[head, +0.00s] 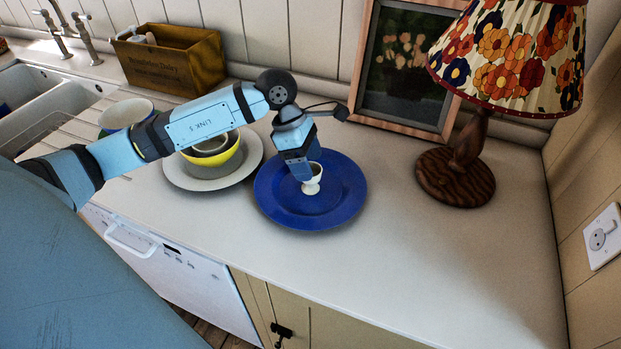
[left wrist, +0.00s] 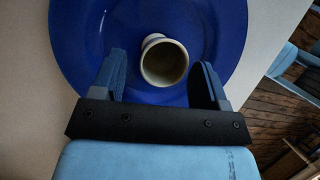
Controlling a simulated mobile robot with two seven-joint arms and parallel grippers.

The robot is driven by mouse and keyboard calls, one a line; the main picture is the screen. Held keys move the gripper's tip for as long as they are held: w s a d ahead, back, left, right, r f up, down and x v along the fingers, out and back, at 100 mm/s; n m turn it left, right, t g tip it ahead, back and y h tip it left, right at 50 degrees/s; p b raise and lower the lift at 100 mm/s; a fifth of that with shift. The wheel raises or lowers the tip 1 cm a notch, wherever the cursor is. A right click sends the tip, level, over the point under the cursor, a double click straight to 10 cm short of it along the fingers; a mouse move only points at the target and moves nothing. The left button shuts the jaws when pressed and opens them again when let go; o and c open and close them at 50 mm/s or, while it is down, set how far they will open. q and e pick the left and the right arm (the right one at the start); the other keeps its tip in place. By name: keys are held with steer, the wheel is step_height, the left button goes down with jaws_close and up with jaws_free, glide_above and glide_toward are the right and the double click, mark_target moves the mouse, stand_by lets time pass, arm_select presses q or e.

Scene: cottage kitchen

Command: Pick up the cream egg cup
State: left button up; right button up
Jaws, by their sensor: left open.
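The cream egg cup (head: 313,180) stands on the blue plate (head: 340,204) on the counter. In the left wrist view the egg cup (left wrist: 164,64) shows its open mouth, on the blue plate (left wrist: 83,45). My left gripper (head: 304,178) is just above the plate, right at the cup in the head view. In the left wrist view my left gripper (left wrist: 165,80) is open, one finger on each side of the cup with gaps between. The cup lies at about the fingertips. My right gripper is not in view.
A white plate (head: 190,182) with a yellow bowl (head: 228,163) stands left of the blue plate. A lamp (head: 455,176) stands to the right and a framed picture (head: 400,75) behind. A wooden box (head: 180,62) stands near the sink. The counter's front right is clear.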

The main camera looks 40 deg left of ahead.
arm_select(q)
steer(key=x, duration=0.2)
steer(key=shift+w+d+f, duration=0.1)
steer(key=shift+f, duration=0.2)
steer(key=shift+c, duration=1.3)
steer(key=c, duration=0.6)
